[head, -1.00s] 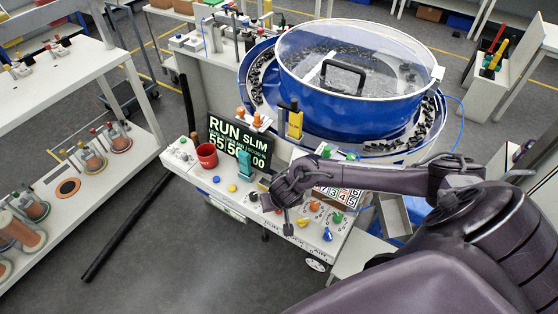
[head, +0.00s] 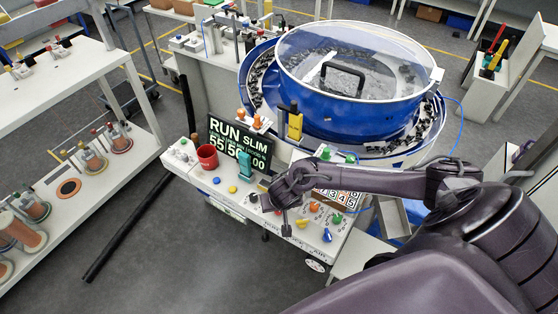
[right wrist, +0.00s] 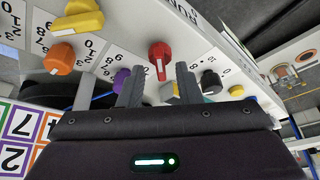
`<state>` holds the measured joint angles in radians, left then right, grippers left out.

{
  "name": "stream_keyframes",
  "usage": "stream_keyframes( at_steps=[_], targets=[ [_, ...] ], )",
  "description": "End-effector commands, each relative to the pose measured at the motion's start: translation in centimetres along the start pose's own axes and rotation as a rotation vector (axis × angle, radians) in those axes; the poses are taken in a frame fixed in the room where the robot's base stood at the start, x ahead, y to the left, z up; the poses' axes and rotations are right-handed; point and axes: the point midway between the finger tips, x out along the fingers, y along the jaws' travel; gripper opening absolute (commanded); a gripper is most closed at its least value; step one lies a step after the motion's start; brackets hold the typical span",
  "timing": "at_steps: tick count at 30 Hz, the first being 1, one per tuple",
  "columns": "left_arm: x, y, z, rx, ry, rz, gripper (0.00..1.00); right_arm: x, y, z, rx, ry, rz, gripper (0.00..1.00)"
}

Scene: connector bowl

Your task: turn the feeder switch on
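The control panel (head: 217,183) is a pale sloped desk with several coloured knobs and buttons in front of the blue bowl feeder. My right gripper (head: 272,205) is low over the panel, with its fingertips hard to make out in the head view. In the right wrist view, my right gripper (right wrist: 160,84) is open, its two dark fingers apart. No readable label shows which control is the feeder switch. My left gripper is out of view.
A purple knob (right wrist: 121,80) and a black knob (right wrist: 210,81) sit close on either side of the fingers. An orange knob (right wrist: 60,57) is farther left.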

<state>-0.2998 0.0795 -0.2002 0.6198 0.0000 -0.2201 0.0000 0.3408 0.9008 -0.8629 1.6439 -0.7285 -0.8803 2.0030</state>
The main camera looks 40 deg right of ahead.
Motion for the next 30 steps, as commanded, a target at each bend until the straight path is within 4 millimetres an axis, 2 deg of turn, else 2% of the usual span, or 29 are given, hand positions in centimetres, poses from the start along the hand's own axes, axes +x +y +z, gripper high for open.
stream_keyframes(
  at_steps=[5,12,16,21,30],
  targets=[
    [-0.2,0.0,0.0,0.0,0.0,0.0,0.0,-1.1,0.0,0.1,-0.001,-0.002,-0.002,0.31],
    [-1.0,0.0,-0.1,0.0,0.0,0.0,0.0,-5.3,0.0,0.0,0.0,0.0,-0.002,0.31],
    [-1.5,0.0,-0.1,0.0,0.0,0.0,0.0,-7.0,0.0,0.0,0.0,-0.001,-0.002,0.31],
    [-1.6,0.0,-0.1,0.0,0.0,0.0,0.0,-7.8,0.1,0.0,0.0,0.0,0.001,0.31],
    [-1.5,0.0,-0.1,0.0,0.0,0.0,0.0,-7.8,0.1,0.0,0.0,0.0,0.001,0.31]
  ],
)
